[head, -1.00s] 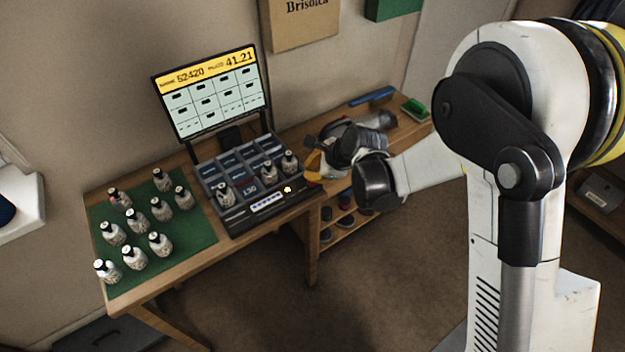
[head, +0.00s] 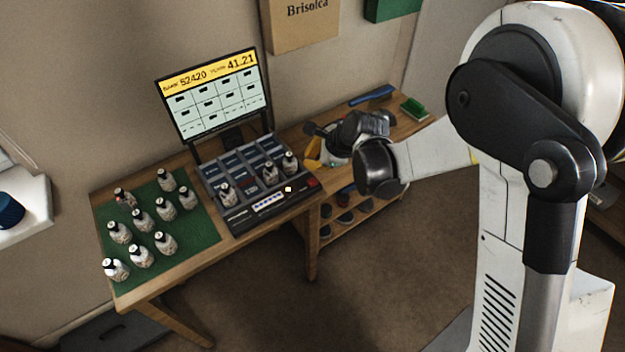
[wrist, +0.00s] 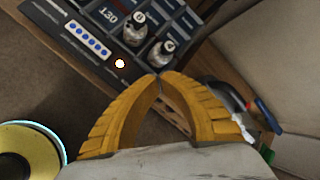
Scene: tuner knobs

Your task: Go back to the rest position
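My gripper (head: 310,156) is just off the right end of the compartment console in the head view. In the wrist view its two yellow fingers (wrist: 158,77) meet at the tips, with nothing visible between them. The dark console (head: 232,214) stands on the wooden desk with three knob-topped bottles in it: one at the left (head: 227,193) and two at the right (head: 270,173). Two of these bottles also show in the wrist view (wrist: 135,30), ahead of the fingertips and apart from them. Part of the gripper is hidden behind the dark wrist joints.
A lit screen (head: 213,95) stands behind the console. A green mat (head: 200,235) at the left holds several bottles. A blue object (head: 371,94) and a green object (head: 414,108) lie at the desk's right end. Open floor (head: 300,310) lies in front.

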